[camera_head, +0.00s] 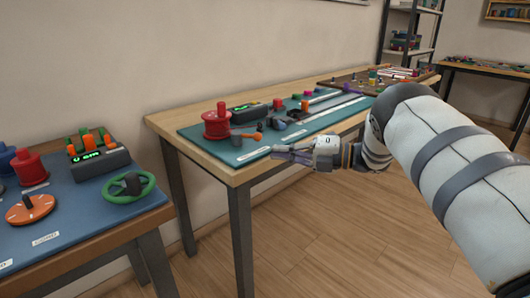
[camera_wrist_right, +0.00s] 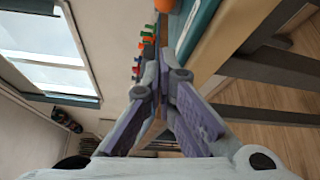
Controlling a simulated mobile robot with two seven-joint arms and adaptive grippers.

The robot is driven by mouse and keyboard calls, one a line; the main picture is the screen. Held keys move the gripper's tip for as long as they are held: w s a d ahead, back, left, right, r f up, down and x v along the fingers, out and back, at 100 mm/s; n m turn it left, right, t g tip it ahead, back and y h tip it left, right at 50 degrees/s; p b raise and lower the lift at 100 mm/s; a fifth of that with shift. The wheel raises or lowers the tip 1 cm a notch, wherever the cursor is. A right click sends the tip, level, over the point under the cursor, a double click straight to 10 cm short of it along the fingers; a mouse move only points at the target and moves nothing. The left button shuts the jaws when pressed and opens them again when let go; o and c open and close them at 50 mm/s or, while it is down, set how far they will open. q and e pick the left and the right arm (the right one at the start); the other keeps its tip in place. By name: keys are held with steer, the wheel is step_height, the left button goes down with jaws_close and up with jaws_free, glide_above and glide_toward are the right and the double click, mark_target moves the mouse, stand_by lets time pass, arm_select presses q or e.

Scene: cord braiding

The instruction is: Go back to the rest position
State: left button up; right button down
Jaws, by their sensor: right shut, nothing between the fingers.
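My right gripper (camera_head: 278,153) reaches in from the right in the head view, just off the front edge of the middle table (camera_head: 213,169). Its fingers are shut and hold nothing. In the right wrist view its fingertips (camera_wrist_right: 160,58) meet, and the table edge lies beyond them. My left gripper is in neither view.
A teal mat (camera_head: 245,153) on the middle table carries a red spool (camera_head: 216,122) and several small parts. A blue mat (camera_head: 80,222) on the left table holds a green wheel (camera_head: 130,187) and an orange disc (camera_head: 30,208). Open floor (camera_head: 330,240) lies in front.

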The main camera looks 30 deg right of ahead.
steer(key=s+d, duration=0.2)
steer(key=d, duration=0.2)
steer(key=s+a+f+m+h+p, duration=0.1)
steer(key=a+f+m+h+p, duration=0.15)
steer(key=f+m, duration=0.4)
steer(key=s+a+f+m+h+p, duration=0.1)
steer(key=a+f+m+h, duration=0.1)
steer(key=f+m+h, duration=0.35)
steer(key=s+a+f+m+g+h+p, duration=0.15)
steer(key=s+a+f+m+g, duration=0.3)
steer(key=s+f+m, duration=0.6)
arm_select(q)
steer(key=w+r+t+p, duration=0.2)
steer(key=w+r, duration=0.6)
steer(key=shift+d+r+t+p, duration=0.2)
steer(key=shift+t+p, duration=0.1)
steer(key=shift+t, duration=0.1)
arm_select(e)
steer(key=s+a+m+g, duration=0.2)
steer(key=s+a+g, duration=0.1)
steer(key=s, duration=0.9)
steer(key=s+a+m+g+h, duration=0.1)
steer(key=s+a+g, duration=0.3)
steer(key=s, duration=0.9)
steer(key=s+a+m+g, duration=0.3)
steer(key=s+a+g, duration=0.1)
steer(key=s, duration=0.9)
steer(key=shift+a+r, duration=0.15)
